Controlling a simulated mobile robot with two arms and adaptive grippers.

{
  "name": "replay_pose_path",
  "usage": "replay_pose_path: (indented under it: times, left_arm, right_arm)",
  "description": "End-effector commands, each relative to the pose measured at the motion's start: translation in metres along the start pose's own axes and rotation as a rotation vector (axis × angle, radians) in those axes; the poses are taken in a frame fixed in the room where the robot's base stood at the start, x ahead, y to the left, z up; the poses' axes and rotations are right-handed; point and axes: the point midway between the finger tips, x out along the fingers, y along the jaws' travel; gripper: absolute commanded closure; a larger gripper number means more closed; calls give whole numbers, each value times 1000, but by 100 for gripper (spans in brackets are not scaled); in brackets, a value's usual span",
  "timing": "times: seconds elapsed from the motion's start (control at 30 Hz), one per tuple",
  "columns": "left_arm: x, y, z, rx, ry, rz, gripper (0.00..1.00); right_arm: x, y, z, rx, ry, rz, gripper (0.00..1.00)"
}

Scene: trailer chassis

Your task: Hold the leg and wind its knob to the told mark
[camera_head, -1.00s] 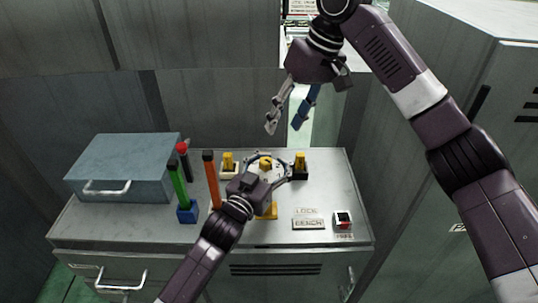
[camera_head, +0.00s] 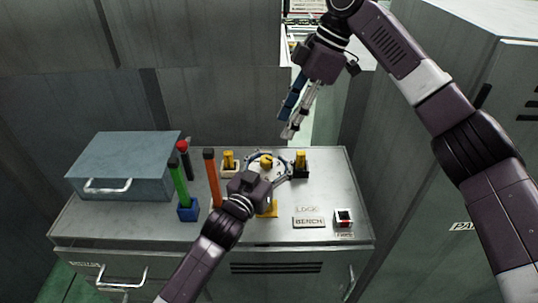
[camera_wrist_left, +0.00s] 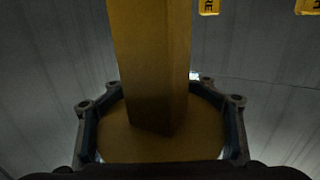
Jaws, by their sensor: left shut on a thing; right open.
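The leg is a yellow part with a yellow knob (camera_head: 266,161) on top and a yellow foot (camera_head: 268,210) on the bench. My left gripper (camera_head: 268,168) is shut around it, its fingers curving either side. In the left wrist view a square yellow post (camera_wrist_left: 150,60) rises from a round yellow disc (camera_wrist_left: 160,135), with the dark fingers along the disc's two sides. Any mark on the knob is too small to tell.
Yellow-topped pieces stand at the back left (camera_head: 229,163) and back right (camera_head: 300,164). Green (camera_head: 179,184), orange (camera_head: 212,178) and red-topped (camera_head: 184,155) upright bars stand left, near a blue-grey case (camera_head: 120,165). LOCK (camera_head: 307,209) and BENCH (camera_head: 308,223) plates and a small box (camera_head: 344,218) lie right.

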Motion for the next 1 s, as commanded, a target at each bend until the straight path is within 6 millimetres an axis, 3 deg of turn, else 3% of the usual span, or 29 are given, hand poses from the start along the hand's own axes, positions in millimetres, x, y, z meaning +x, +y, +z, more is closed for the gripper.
replay_pose_path:
  times: [0.5, 0.7, 1.0]
  left_arm:
    - [0, 0, 0, 0, 0, 0, 86]
    - [0, 0, 0, 0, 0, 0, 86]
    - [0, 0, 0, 0, 0, 0, 86]
  right_arm:
    - [94, -1, 0, 2, -1, -2, 58]
    - [111, -1, 0, 2, 0, -2, 58]
    - [114, 0, 0, 2, 0, 0, 58]
